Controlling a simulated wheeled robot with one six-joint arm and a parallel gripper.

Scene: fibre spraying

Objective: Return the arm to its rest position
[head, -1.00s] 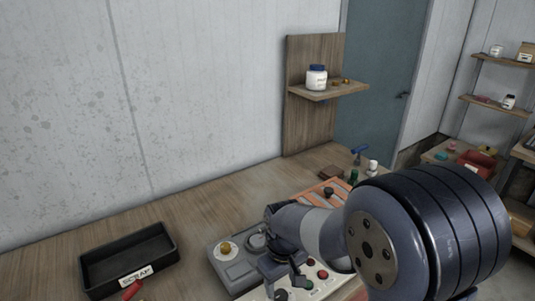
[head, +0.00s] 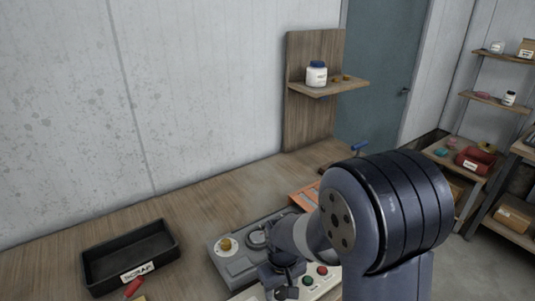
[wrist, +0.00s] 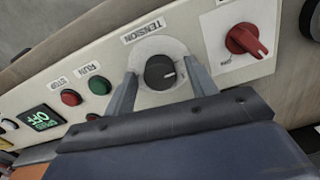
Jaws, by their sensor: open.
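My gripper (wrist: 160,70) is open in the wrist view. Its two fingers stand on either side of a black knob (wrist: 160,73) under the label TENSION. I cannot tell whether the fingers touch the knob. In the head view my gripper (head: 284,278) is small and dark over the control panel (head: 327,285), partly covered by my own arm. My arm reaches from the lower right over the bench, with its large joint in front.
The panel also carries a green RUN button (wrist: 99,86), a red STOP button (wrist: 71,98), a lit display (wrist: 39,119) and a red rotary switch (wrist: 247,41). A black SCRAP tray (head: 170,238) stands at left. A wall shelf (head: 335,88) holds a white jar (head: 316,77).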

